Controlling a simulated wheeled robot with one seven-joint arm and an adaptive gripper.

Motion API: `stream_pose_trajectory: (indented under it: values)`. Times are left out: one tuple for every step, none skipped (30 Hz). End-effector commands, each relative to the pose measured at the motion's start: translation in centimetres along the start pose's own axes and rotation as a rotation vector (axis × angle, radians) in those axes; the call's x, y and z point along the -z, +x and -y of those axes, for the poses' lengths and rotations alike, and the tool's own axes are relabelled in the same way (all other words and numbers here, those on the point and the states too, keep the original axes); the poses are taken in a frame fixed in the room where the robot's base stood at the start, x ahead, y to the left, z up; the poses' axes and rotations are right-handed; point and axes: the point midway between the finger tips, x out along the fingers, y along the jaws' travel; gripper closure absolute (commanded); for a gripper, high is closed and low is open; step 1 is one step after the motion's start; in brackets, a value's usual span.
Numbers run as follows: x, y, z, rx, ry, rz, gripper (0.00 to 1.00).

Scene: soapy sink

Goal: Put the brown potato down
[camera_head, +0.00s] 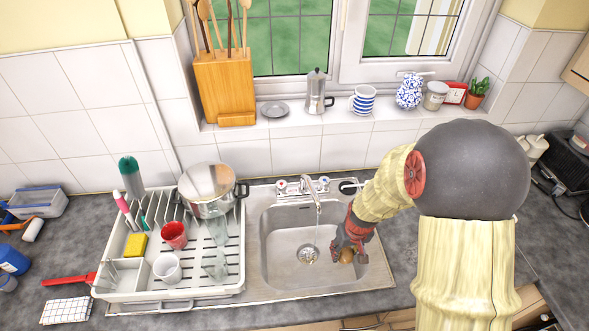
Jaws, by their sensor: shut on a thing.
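The brown potato (347,256) is low in the right part of the steel sink (283,274). My gripper (346,249) reaches down into the sink from the right and is shut on the potato. The jaws hide part of the potato. I cannot tell whether the potato touches the sink floor.
The tap (312,191) stands behind the basin, and a thin stream falls near the drain (307,254). A white dish rack (210,285) with a pot (207,190), a red cup (174,235) and a white cup (167,268) is on the left. The sink's left side is clear.

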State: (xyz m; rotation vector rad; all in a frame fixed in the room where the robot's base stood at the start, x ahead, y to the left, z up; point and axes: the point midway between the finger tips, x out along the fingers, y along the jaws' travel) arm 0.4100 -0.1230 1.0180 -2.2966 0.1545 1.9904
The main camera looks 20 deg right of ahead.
Motion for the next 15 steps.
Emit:
stream_pose_trajectory:
  values:
    - [0.2,-0.2,-0.1,0.0,0.021,0.001,0.88]
    - [0.6,-0.3,-0.1,-0.001,0.037,0.001,0.88]
    - [1.4,-0.6,-0.3,-0.004,0.061,-0.005,0.88]
    - [2.1,-0.5,-0.3,-0.006,0.076,-0.007,0.88]
    - [2.8,-0.1,-0.1,-0.006,0.086,-0.007,0.88]
    - [3.6,0.5,0.2,-0.007,0.093,-0.009,0.88]
    - [4.1,0.9,0.6,-0.007,0.091,-0.01,0.88]
    - [4.6,1.4,0.9,-0.008,0.092,-0.009,0.88]
    - [5.1,2.0,1.5,-0.007,0.088,-0.009,0.88]
    - [5.7,2.4,1.9,-0.007,0.085,-0.011,0.88]
    - [6.1,2.9,2.3,-0.007,0.081,-0.012,0.88]
    - [6.6,3.5,2.9,-0.007,0.073,-0.013,0.88]
    - [7.1,4.0,3.4,-0.007,0.067,-0.015,0.88]
    - [7.4,4.4,3.9,-0.007,0.06,-0.015,0.88]
    - [7.8,5.1,4.6,-0.006,0.049,-0.015,0.88]
